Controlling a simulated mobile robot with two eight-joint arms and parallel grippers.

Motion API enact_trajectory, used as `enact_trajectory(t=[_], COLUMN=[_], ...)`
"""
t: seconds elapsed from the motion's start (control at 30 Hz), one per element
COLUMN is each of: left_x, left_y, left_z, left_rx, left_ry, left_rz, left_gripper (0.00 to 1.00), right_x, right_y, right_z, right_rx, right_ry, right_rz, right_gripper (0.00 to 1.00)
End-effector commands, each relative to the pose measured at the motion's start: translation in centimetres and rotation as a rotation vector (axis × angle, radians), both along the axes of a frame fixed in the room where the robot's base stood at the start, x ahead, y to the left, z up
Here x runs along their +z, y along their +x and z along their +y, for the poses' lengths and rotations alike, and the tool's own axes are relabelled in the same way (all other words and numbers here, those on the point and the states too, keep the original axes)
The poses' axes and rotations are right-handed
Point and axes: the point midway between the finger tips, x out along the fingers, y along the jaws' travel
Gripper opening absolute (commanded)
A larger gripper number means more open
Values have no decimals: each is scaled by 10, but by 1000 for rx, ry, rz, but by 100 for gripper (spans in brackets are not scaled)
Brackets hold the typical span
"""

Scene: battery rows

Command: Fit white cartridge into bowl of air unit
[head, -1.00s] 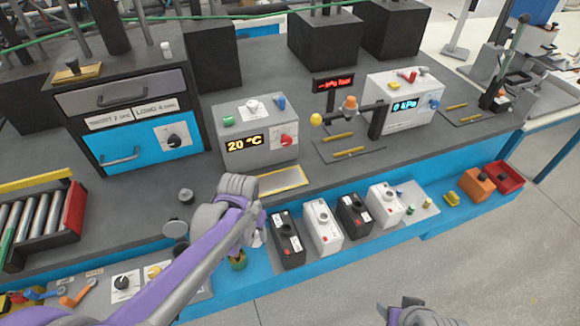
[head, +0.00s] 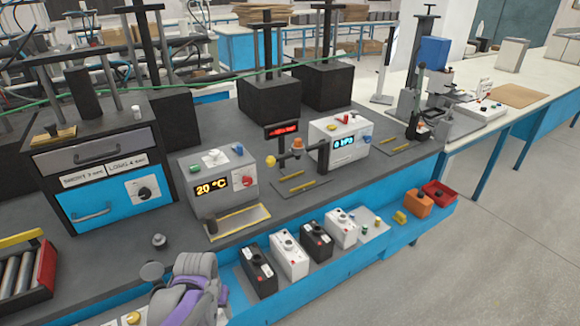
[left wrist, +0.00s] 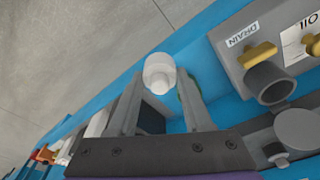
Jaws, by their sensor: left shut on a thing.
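The white cartridge (left wrist: 159,72) sits between the finger ends of my left gripper (left wrist: 160,98) in the left wrist view. The gripper is shut on it, above the blue ledge. In the head view my left gripper (head: 195,297) is at the bottom edge, and its wrist hides most of the fingers. A grey unit (left wrist: 238,60) labelled DRAIN and OIL, apparently the air unit, is at the right of the left wrist view. A dark grey cup (left wrist: 268,83) on it, possibly its bowl, is apart from the cartridge. My right gripper is not in view.
Black and white battery-like boxes (head: 289,255) stand in a row on the blue ledge, right of my left gripper. A temperature unit (head: 217,180) and a drawer cabinet (head: 103,180) stand behind. A round grey disc (head: 152,271) is close to my left wrist.

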Motion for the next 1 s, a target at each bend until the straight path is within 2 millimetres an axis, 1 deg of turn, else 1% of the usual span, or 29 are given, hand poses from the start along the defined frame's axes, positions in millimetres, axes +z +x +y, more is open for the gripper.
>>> enact_trajectory(t=[0.03,0.3,0.43,0.6,1.0], left_x=[-1,-20,-30,-37,-38], left_y=[9,48,63,70,70], left_z=[0,-3,-4,-5,-5], left_rx=[2,21,28,33,34], left_ry=[0,0,0,0,0], left_rz=[-1,-1,-1,0,0], left_gripper=[0,0,0,0,0], right_x=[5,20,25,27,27], right_y=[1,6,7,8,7], right_z=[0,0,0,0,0], right_rx=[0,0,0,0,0], right_ry=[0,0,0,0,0], right_rz=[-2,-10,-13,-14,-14], right_gripper=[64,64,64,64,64])
